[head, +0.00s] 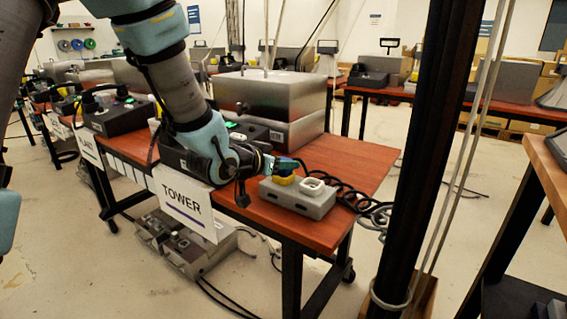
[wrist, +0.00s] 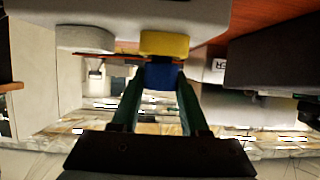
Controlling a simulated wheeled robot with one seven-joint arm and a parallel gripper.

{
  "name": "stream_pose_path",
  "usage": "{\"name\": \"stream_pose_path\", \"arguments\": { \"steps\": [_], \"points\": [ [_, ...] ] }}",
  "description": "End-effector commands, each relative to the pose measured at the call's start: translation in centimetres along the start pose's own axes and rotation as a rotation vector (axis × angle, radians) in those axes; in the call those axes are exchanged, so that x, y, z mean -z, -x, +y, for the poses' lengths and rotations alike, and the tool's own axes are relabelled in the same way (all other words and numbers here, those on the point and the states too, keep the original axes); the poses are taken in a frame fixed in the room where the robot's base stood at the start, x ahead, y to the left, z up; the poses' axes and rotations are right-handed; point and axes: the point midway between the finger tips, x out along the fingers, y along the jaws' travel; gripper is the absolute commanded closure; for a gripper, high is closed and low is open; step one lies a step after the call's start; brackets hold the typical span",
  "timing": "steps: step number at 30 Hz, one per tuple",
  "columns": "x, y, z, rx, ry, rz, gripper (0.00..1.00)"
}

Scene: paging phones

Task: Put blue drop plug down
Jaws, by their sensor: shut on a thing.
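My gripper (head: 286,164) is at the right end of the near table, over a grey box (head: 307,203). It is shut on the blue drop plug (wrist: 161,77), which sits between the two green fingertips in the wrist view. The box has a yellow socket (head: 284,179) and a white socket (head: 313,185) on its top. In the wrist view the plug is right at the yellow socket (wrist: 164,44), in line with it. The white socket (wrist: 85,38) is to its left there. I cannot tell how deep the plug sits in the yellow socket.
The box rests on a red-brown table (head: 352,160). A large grey case (head: 268,92) stands behind my gripper. A black coiled cord (head: 340,190) lies to the right of the box. A TOWER sign (head: 184,205) hangs at the front edge. A dark post (head: 425,150) stands right of the table.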

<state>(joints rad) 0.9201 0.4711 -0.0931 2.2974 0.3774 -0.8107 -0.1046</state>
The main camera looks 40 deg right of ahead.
Motion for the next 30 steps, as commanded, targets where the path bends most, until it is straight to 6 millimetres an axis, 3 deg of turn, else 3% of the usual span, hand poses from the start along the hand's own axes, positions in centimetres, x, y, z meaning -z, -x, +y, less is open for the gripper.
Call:
{"name": "stream_pose_path", "arguments": {
  "steps": [8, 9, 17, 26, 30],
  "points": [
    [-0.5, -0.2, 0.0, 0.000, 0.000, 0.001, 1.00],
    [-0.5, -0.2, 0.0, 0.000, 0.000, 0.000, 0.55],
    [-0.3, -0.1, 0.0, 0.000, 0.000, 0.000, 0.26],
    [-0.1, 0.0, 0.0, 0.000, 0.000, 0.001, 0.26],
    [0.1, 1.1, -0.1, 0.001, -0.001, 0.001, 0.26]
  ]
}}
